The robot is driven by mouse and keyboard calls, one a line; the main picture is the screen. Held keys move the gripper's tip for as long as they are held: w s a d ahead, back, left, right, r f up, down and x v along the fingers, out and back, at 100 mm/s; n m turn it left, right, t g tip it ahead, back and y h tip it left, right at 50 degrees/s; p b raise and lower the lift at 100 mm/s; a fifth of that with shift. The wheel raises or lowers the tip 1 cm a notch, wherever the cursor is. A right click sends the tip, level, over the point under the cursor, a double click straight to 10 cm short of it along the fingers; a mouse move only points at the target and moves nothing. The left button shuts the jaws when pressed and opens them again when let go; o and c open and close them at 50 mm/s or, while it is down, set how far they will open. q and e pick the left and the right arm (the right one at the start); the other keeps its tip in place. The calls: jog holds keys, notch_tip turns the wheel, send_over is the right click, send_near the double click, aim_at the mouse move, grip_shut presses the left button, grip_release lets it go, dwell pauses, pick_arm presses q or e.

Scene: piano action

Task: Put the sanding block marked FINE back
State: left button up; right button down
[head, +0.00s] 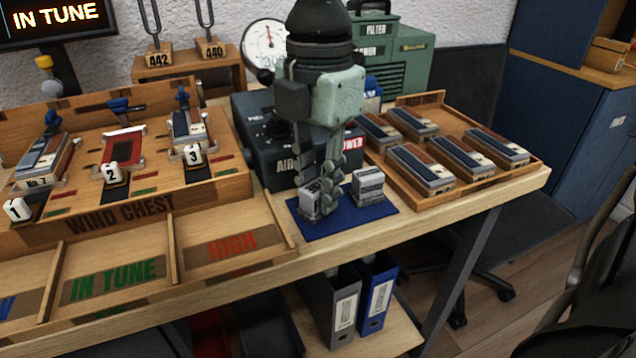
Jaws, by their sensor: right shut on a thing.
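Two small grey-white sanding blocks stand side by side at a blue mat (350,221) on the table. The left sanding block (308,204) is partly covered by my right gripper (319,207), which comes down from above and is shut on it. The right sanding block (368,187) stands free on the mat, close beside the gripper. Labels on the blocks are too small to read, so I cannot tell which one is marked FINE. My left gripper is not in view.
A dark air box (262,145) stands just behind the gripper. A wooden tray (402,186) with several reed blocks lies to the right. The wind chest (120,217) and sorting bins (232,242) fill the left. The table's front edge is close to the mat.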

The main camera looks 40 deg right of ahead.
aim_at(318, 185)
jog(key=c, duration=1.3)
grip_release()
jog(key=shift+c, duration=0.2)
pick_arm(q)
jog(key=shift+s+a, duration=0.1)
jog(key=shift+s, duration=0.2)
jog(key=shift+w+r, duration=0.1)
pick_arm(e)
jog(key=shift+r, duration=0.1)
jog(key=shift+w+r+p, duration=0.15)
jog(key=shift+r+p, duration=0.2)
jog(key=shift+r, duration=0.45)
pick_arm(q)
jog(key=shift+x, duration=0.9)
pick_arm(e)
notch_tip(318, 185, up, 10)
jog(key=shift+r, duration=0.25)
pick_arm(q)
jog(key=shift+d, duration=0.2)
